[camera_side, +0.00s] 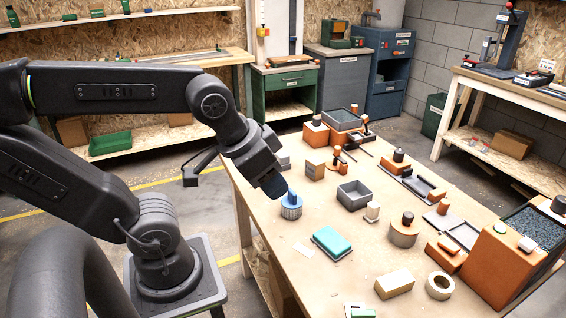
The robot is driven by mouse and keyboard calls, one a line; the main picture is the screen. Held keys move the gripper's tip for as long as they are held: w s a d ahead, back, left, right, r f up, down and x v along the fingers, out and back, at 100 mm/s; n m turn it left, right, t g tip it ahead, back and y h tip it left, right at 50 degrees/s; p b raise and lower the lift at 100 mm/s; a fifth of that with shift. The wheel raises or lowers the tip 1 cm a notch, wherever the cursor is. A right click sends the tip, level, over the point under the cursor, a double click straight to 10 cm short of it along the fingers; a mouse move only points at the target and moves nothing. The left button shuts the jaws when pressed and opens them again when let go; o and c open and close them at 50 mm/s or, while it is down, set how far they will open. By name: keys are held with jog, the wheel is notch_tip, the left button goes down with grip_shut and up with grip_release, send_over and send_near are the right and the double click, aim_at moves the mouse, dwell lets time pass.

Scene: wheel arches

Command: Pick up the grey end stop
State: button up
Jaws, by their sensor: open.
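My gripper (273,187) is over the left part of the workbench, pointing down and to the right. It is open, and nothing shows held in it. Its fingertips are dark and small here. The grey end stop cannot be told for certain. A small grey block (284,161) shows partly behind my gripper, near the bench's far left edge.
The wooden workbench (300,275) also holds a teal pad (332,242), a grey open tray (354,195), a cream block (394,283), a white ring (440,285) and a large orange box (495,265). The front left is mostly clear.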

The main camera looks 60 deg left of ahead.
jog(key=o, duration=0.7)
